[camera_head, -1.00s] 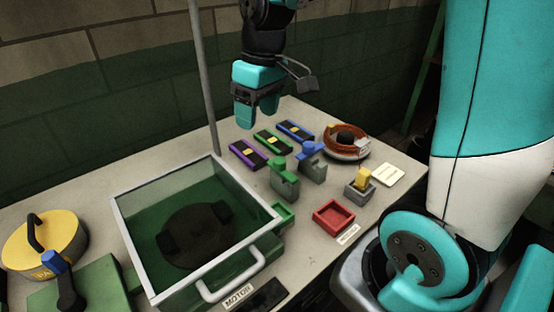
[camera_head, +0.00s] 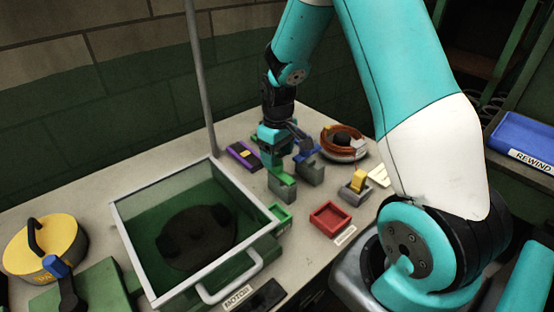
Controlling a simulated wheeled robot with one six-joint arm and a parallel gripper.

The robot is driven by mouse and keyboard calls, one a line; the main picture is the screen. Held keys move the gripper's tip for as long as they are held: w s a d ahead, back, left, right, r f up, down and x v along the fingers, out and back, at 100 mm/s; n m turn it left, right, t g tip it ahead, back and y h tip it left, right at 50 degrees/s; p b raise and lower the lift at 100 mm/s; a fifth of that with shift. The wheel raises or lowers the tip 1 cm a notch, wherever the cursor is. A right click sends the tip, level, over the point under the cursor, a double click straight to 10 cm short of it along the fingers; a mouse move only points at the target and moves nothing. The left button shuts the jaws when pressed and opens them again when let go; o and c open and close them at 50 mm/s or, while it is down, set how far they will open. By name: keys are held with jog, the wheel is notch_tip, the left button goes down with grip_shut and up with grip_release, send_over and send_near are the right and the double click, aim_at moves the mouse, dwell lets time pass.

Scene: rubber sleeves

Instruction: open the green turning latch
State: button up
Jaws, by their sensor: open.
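The green latch (camera_head: 281,185) is a small upright green block with a grey base, standing on the bench right of the glass-lidded box. My gripper (camera_head: 271,162) points down directly over the latch, with its fingers open. The fingertips are at or close to the latch's top, and I cannot tell whether they touch it. The gripper hides the latch's upper part. A similar blue latch (camera_head: 309,165) stands just to the right, partly covered by the gripper.
A thin pole (camera_head: 202,90) rises behind the box.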

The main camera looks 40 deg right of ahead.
aim_at(279, 169)
jog(key=shift+f, duration=1.45)
jog(key=shift+c, duration=0.4)
jog(key=c, duration=0.8)
jog(key=shift+c, duration=0.2)
